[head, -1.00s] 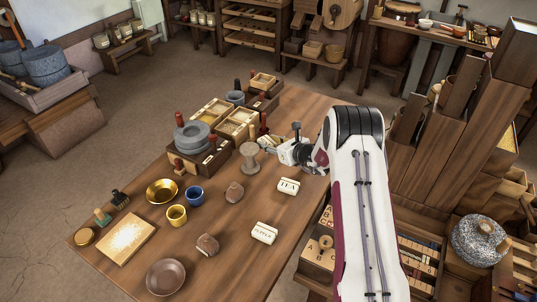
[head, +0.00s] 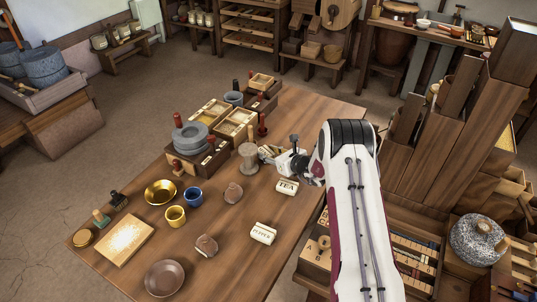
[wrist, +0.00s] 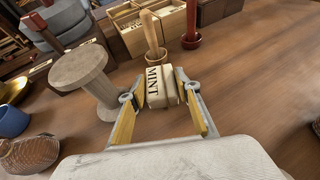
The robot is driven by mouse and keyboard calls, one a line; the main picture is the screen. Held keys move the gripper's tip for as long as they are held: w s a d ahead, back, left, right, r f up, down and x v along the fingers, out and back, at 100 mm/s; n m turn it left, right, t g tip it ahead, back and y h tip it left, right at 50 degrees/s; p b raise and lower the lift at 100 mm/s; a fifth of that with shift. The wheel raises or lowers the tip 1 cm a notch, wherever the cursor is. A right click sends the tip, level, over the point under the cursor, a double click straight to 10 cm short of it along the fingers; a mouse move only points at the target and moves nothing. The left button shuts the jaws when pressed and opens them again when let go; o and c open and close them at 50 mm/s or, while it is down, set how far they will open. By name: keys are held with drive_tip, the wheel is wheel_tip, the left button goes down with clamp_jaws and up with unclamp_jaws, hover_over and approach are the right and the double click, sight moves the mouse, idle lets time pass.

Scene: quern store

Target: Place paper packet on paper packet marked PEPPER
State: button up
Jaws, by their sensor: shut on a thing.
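My gripper (wrist: 155,92) is shut on a cream paper packet marked MINT (wrist: 158,88), held between its two fingers in the wrist view. In the head view my gripper (head: 270,157) is beside the wooden spool, and the held packet is too small there to make out clearly. I cannot tell whether the packet touches the table. The paper packet marked PEPPER (head: 263,233) lies on the table nearer the front, with its top bare. Another packet, marked TEA (head: 287,187), lies between my gripper and the PEPPER packet.
The wooden spool (head: 248,157) stands close to my gripper's left. Boxes with red-handled tools (head: 215,135) stand behind it. Table space around the PEPPER packet is clear.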

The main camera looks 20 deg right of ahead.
drive_tip(key=shift+f, duration=0.25)
drive_tip(key=shift+f, duration=0.1)
drive_tip(key=o, duration=1.1)
drive_tip(key=shift+v, duration=3.75)
